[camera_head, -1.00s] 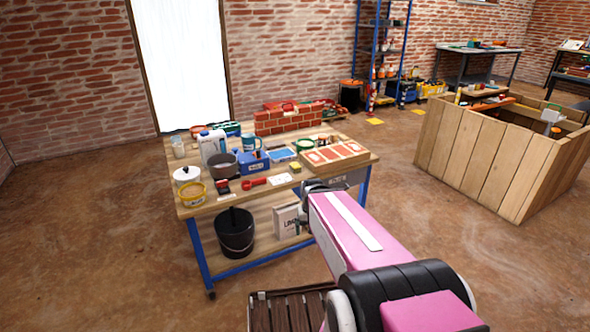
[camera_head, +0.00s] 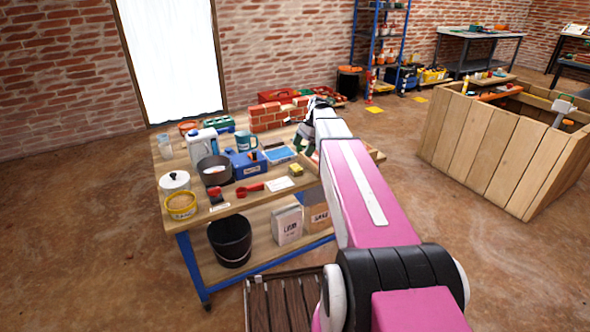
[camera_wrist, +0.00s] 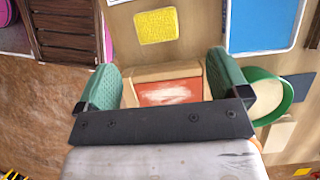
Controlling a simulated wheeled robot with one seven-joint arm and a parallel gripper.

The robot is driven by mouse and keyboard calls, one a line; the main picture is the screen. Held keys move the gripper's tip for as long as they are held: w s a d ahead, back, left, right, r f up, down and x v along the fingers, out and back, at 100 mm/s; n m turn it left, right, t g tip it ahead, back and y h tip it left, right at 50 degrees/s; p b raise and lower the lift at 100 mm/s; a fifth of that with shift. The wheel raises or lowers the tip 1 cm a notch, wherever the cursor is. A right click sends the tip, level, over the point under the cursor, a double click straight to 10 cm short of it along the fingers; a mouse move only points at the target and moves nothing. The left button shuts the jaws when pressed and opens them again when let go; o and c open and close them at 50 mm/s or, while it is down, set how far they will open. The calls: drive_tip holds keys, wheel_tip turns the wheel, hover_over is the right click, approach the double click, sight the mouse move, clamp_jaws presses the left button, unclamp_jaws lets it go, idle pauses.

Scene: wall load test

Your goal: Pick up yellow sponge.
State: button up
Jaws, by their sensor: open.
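The yellow sponge (camera_head: 296,169) lies on the wooden workbench top (camera_head: 262,199), near its front edge beside a white card. In the wrist view the sponge (camera_wrist: 157,25) shows at the top, beyond the fingers and touched by neither. My gripper (camera_wrist: 165,88) has two green fingers held wide apart with nothing gripped. Between and below the fingers is a wooden box with orange-red panels (camera_wrist: 170,91). In the head view my gripper (camera_head: 302,142) is over the right part of the bench, partly hidden by my arm.
A blue tray (camera_head: 279,154), blue box (camera_head: 246,163), red scoop (camera_head: 250,189) and white card (camera_head: 280,184) lie near the sponge. A brick wall piece (camera_head: 272,116) stands behind. A green-rimmed round container (camera_wrist: 272,95) is beside the right finger.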

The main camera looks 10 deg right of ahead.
sight(295, 167)
drive_tip(key=x, duration=1)
drive_tip(key=shift+s+d+f, duration=0.1)
drive_tip(key=shift+s+d, duration=0.05)
drive_tip(key=shift+s, duration=0.1)
drive_tip(key=c, duration=1.1)
drive_tip(key=shift+o, duration=0.2)
drive_tip(key=shift+r, duration=0.7)
wheel_tip(295, 167, up, 2)
drive_tip(key=shift+r, duration=0.25)
drive_tip(key=s+a+r, duration=0.6)
drive_tip(key=a+r, duration=0.1)
drive_tip(key=a, duration=0.3)
drive_tip(key=shift+r, duration=0.1)
